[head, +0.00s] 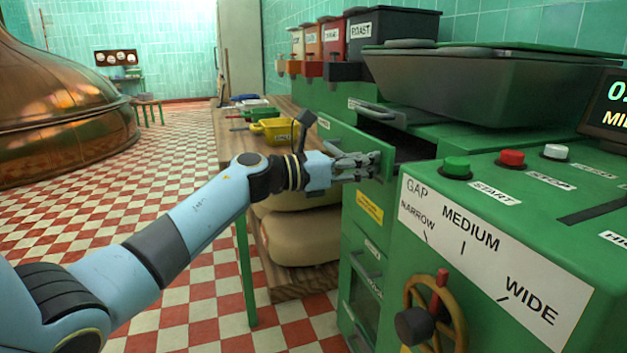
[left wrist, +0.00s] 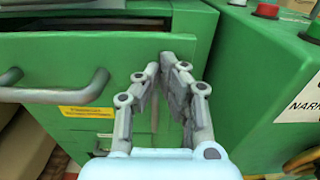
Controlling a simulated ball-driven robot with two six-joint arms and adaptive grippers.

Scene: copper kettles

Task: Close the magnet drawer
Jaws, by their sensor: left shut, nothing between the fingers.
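The magnet drawer (head: 345,133) is a green drawer in the green machine. It stands partly pulled out, with a dark gap (head: 412,146) behind its front in the head view. In the left wrist view its green front (left wrist: 130,55) fills the middle, with a grey bar handle (left wrist: 55,92) at the left. My left gripper (head: 374,165) is shut and empty at the near end of the drawer front. In the left wrist view its fingertips (left wrist: 163,62) lie right of the handle. I cannot tell whether they touch the front. My right gripper is out of view.
A yellow label (head: 369,209) is on the machine below the gripper. A wooden bench (head: 285,108) with a yellow tray (head: 272,130) and sacks (head: 305,235) stands left of the machine. The control panel (head: 490,235) with buttons and handwheel is at the right. Checkered floor is open at the left.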

